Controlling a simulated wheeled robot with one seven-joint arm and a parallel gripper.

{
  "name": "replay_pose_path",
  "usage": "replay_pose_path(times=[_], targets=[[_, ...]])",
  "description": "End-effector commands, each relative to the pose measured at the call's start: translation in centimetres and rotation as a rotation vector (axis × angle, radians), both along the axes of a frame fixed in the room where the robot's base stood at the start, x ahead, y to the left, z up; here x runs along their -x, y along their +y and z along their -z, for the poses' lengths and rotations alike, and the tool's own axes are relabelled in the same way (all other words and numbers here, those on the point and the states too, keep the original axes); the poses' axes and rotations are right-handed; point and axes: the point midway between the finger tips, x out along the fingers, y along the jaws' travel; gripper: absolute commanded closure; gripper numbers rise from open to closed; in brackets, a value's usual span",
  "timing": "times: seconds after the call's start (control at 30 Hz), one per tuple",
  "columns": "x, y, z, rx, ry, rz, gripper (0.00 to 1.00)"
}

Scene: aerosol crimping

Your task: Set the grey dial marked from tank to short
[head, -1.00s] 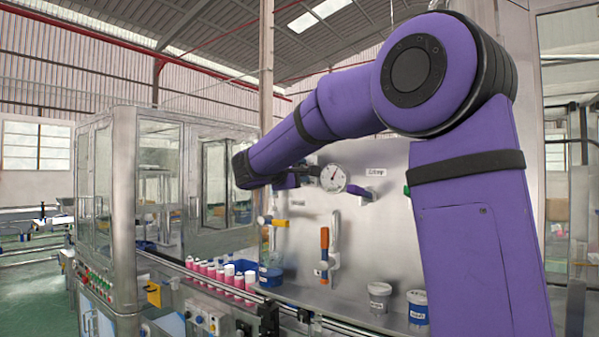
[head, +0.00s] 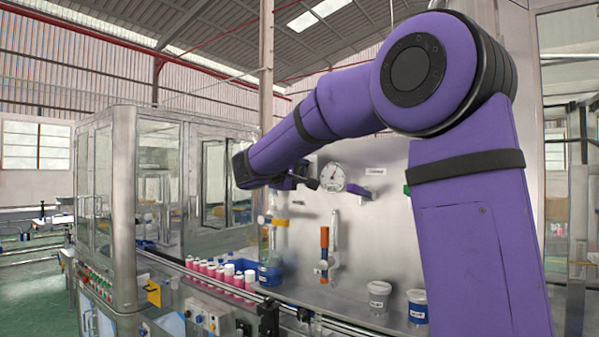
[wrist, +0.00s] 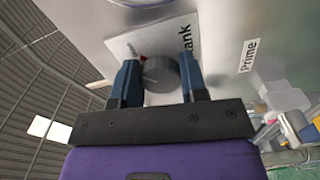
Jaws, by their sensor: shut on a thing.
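The grey dial (wrist: 160,75) shows in the wrist view, in front of a white label plate (wrist: 125,48). On the plate I can read "ank" at the right of the dial, and a small red mark shows at its upper left. The word "short" is not readable. My gripper (wrist: 158,63) has its two blue fingers on either side of the dial and is shut on it. In the head view the dial is hidden behind my arm, and my gripper is mostly hidden there too.
A "Prime" label (wrist: 249,55) is on the metal panel right of the dial. In the head view a round gauge (head: 332,177) is on the panel (head: 350,235), with an orange-handled valve (head: 324,238) below. Pink-and-white cans (head: 220,272) and tubs (head: 379,294) stand lower down.

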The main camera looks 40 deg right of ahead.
Motion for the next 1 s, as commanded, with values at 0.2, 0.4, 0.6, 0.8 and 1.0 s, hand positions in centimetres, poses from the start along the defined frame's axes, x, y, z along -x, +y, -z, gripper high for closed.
replay_pose_path(times=[0.2, 0.4, 0.6, 0.8, 1.0], targets=[[0.0, 0.0, 0.1, -0.002, 0.002, 0.0, 0.35], [0.0, 0.0, 0.1, -0.002, 0.002, 0.0, 0.35], [0.4, 1.2, 0.0, 0.0, 0.001, -0.002, 0.35], [1.6, 4.6, 0.0, -0.001, 0.001, -0.004, 0.35], [2.8, 7.9, 0.1, -0.002, 0.002, -0.003, 0.35]])
